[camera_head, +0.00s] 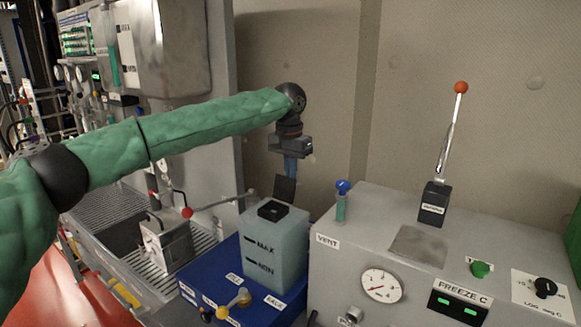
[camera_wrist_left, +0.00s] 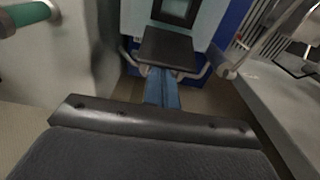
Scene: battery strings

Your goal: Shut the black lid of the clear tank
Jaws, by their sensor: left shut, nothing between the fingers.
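The clear tank (camera_head: 274,248), pale blue-green with MAX and MIN marks, stands on a blue box. Its black lid (camera_head: 285,189) is open and stands nearly upright at the back edge of the dark square opening (camera_head: 272,210). In the left wrist view the lid (camera_wrist_left: 167,47) lies just beyond my fingers, with the tank's opening (camera_wrist_left: 176,9) past it. My left gripper (camera_head: 290,172), with blue fingers, is shut and empty, pointing down right behind the lid. The fingertips (camera_wrist_left: 161,78) are close to the lid's back; I cannot tell whether they touch. My right gripper is out of view.
The blue box (camera_head: 222,290) has a yellow-knobbed valve (camera_head: 241,298) in front. A red-knobbed lever (camera_head: 188,212) reaches in left of the tank. A grey panel cabinet (camera_head: 335,270) with a gauge and an orange-knobbed lever (camera_head: 460,88) stands right. The wall is behind.

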